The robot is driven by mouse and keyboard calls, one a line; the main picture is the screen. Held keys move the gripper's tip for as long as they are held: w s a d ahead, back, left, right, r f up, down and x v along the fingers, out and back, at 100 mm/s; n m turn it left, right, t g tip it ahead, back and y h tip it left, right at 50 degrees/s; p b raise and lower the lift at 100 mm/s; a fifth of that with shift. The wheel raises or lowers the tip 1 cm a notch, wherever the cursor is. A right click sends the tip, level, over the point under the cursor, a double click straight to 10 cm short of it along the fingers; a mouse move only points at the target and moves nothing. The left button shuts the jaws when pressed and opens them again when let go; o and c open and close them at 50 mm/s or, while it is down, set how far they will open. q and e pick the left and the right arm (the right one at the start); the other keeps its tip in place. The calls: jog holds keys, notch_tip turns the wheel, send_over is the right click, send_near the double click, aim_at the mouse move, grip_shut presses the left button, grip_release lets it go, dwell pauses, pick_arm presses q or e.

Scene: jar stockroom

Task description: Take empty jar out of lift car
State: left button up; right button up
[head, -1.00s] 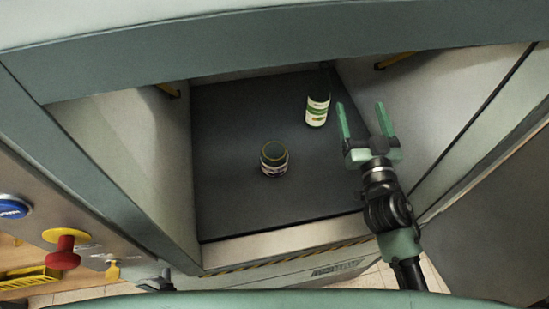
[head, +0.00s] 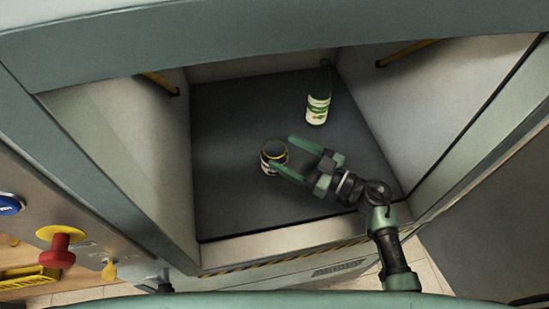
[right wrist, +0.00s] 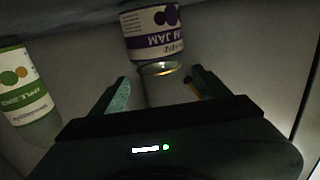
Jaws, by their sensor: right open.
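A second jar with a white and green label (head: 318,108) stands farther back and right. It is at the left edge of the wrist view (right wrist: 24,90). Whether either jar is empty is hard to tell. My left gripper is not in view.
The lift car (head: 225,205) has pale side walls, yellow rails (head: 408,53) and a striped sill (head: 285,256). A red button (head: 58,252) and a blue button (head: 10,204) are on the panel at left. The floor left of the jars is clear.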

aim_at(267, 142)
jog(key=shift+w+a+r, duration=0.1)
jog(key=shift+w+a, duration=0.15)
jog(key=shift+a, duration=0.05)
jog(key=p+x, duration=0.1)
jog(key=x, duration=0.5)
jog(key=shift+w+a, duration=0.25)
jog(key=shift+a, duration=0.05)
grip_shut()
